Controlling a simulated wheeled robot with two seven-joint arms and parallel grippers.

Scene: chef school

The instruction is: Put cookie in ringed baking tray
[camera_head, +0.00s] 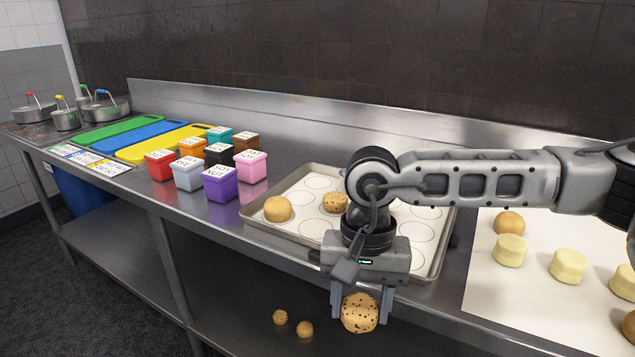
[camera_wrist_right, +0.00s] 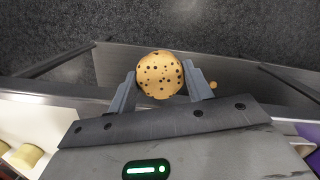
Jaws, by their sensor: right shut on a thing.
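A chocolate-chip cookie (camera_head: 360,313) is held between the fingers of my right gripper (camera_head: 360,306). The gripper points down, just in front of the counter's front edge. In the right wrist view the same cookie (camera_wrist_right: 159,74) sits between both fingers (camera_wrist_right: 160,88), with dark floor beyond. The ringed baking tray (camera_head: 291,240) lies on the counter behind the gripper, partly hidden by my right arm. A plain cookie (camera_head: 277,209) and a chip cookie (camera_head: 335,202) rest on its left part. Several printed rings look empty. My left gripper is not in view.
White paper (camera_head: 490,285) at the right bears several pale dough rounds (camera_head: 568,266) and a browner cookie (camera_head: 509,222). Colored tubs (camera_head: 220,183) stand left of the tray. Two small round cookies (camera_head: 305,329) are low, below the counter edge. Cutting boards and pots (camera_head: 105,109) are far left.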

